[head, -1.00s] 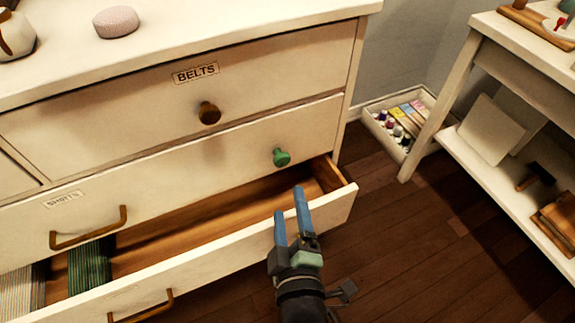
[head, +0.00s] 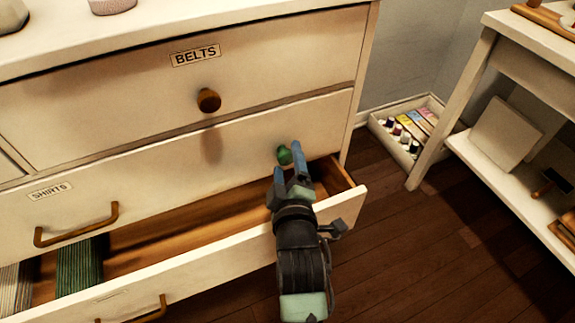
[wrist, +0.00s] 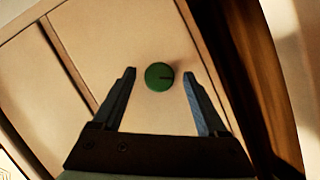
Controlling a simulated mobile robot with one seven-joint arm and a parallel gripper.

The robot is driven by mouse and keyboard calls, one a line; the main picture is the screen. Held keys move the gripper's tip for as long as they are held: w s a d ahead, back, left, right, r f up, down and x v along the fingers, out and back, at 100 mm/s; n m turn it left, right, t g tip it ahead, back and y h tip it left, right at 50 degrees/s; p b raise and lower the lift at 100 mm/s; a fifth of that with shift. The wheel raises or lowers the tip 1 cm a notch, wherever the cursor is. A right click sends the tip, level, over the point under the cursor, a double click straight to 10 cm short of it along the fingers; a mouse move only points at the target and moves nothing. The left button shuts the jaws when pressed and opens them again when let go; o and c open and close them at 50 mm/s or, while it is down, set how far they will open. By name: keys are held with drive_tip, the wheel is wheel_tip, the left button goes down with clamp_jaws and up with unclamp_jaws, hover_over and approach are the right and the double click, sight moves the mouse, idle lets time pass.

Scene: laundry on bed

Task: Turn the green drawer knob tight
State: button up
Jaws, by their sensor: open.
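The green drawer knob (head: 284,155) is on the right part of the white shirts drawer front (head: 165,179). In the wrist view the round green knob (wrist: 159,76) shows face-on, with a dark mark on its face. My gripper (head: 287,160) is open in front of the knob. In the wrist view its two blue fingers (wrist: 161,78) stand on either side of the knob, with gaps on both sides. The fingers do not appear to touch it. In the head view the fingers partly hide the knob's lower edge.
Below, a drawer (head: 222,257) is pulled open, with folded clothes (head: 79,265) at its left. A brown knob (head: 208,100) sits above on the belts drawer. A shelf table (head: 520,60) and a tray of bottles (head: 375,122) are at right. Wooden floor is clear between.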

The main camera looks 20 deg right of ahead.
drive_tip(key=shift+w+d, duration=0.1)
drive_tip(key=shift+w, duration=0.15)
clamp_jaws()
idle(0.3)
drive_tip(key=shift+r+p, duration=0.1)
drive_tip(key=shift+p, duration=0.35)
